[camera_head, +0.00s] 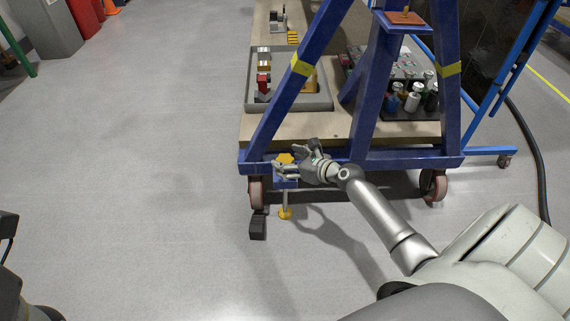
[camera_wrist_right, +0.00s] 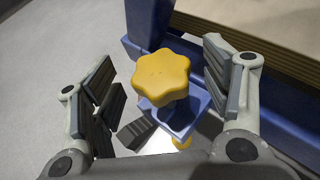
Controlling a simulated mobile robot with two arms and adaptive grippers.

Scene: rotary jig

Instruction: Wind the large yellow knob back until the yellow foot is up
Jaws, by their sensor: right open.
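The large yellow knob (camera_head: 285,158) sits on a blue bracket at the lower left corner of the blue frame. In the right wrist view the lobed knob (camera_wrist_right: 161,76) lies between the two fingers, with a gap on each side. The yellow foot (camera_head: 285,213) is at the lower end of a rod below the bracket, at or near floor level; whether it touches cannot be told. A bit of yellow below the bracket (camera_wrist_right: 182,142) shows in the wrist view. My right gripper (camera_head: 282,168) is open around the knob.
The blue frame (camera_head: 349,159) stands on caster wheels (camera_head: 256,191). A dark block (camera_head: 258,224) lies on the floor by the left wheel. A grey tray (camera_head: 318,104) and several bottles (camera_head: 412,98) are on the wooden deck.

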